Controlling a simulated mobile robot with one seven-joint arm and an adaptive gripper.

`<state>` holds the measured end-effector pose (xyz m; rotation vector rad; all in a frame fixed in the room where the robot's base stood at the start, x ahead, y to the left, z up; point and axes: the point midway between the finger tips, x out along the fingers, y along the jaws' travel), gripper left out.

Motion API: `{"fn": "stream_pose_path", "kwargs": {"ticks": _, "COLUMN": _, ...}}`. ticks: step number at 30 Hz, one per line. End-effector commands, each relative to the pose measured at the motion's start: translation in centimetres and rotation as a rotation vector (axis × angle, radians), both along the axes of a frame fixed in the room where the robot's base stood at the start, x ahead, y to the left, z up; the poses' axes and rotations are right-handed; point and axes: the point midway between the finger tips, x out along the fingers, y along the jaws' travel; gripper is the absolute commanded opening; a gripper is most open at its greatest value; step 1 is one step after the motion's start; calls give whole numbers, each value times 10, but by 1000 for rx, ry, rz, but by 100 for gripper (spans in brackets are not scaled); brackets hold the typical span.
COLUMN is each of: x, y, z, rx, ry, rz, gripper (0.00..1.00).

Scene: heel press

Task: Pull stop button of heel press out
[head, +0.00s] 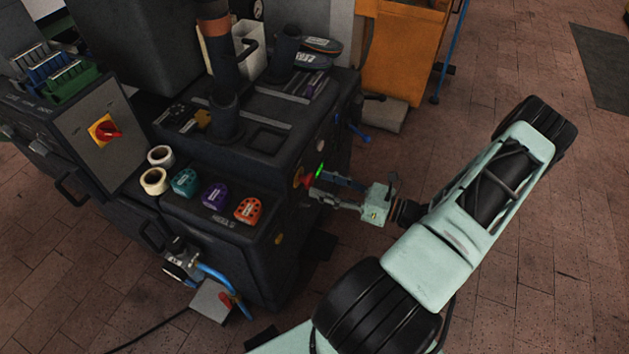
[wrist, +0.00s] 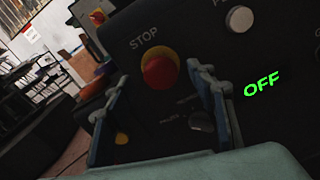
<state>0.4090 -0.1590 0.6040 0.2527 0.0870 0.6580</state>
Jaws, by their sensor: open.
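The heel press (head: 265,165) is a dark machine in the left half of the head view. Its red stop button (wrist: 160,72) sits on a yellow base under the word STOP on the front panel (wrist: 207,70) in the wrist view. In the head view the button (head: 309,181) shows small and red at the panel. My gripper (head: 318,186) reaches the panel from the right. In the wrist view my gripper (wrist: 157,75) is open, its two fingers on either side of the button and a little below it. I cannot tell whether the fingertips touch the panel.
A green OFF display (wrist: 261,84) glows right of the button. A white round button (wrist: 239,19) is above it. A red rotary switch (head: 104,130) is on the cabinet at left. Coloured heel pieces (head: 215,195) lie on the front ledge. An orange cabinet (head: 402,50) stands behind.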

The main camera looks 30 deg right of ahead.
Motion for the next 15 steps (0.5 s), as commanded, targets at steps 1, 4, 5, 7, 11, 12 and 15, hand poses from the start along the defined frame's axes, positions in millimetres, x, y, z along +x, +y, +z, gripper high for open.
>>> {"fn": "stream_pose_path", "kwargs": {"ticks": 1, "x": -9, "y": -8, "z": 0, "rx": -3, "ry": 2, "rz": -3, "gripper": 51}}
{"fn": "stream_pose_path", "kwargs": {"ticks": 4, "x": -27, "y": -22, "z": -1, "rx": -3, "ry": 1, "rz": -2, "gripper": 51}}
{"fn": "stream_pose_path", "kwargs": {"ticks": 5, "x": -32, "y": -26, "z": 0, "rx": -3, "ry": 0, "rz": -4, "gripper": 51}}
{"fn": "stream_pose_path", "kwargs": {"ticks": 7, "x": -42, "y": -34, "z": -1, "rx": -2, "ry": 1, "rz": -3, "gripper": 51}}
{"fn": "stream_pose_path", "kwargs": {"ticks": 11, "x": -57, "y": -45, "z": 0, "rx": -2, "ry": 0, "rz": -2, "gripper": 51}}
{"fn": "stream_pose_path", "kwargs": {"ticks": 12, "x": -60, "y": -47, "z": 0, "rx": -2, "ry": -1, "rz": -2, "gripper": 51}}
{"fn": "stream_pose_path", "kwargs": {"ticks": 15, "x": -65, "y": -51, "z": 0, "rx": -1, "ry": 0, "rz": -1, "gripper": 51}}
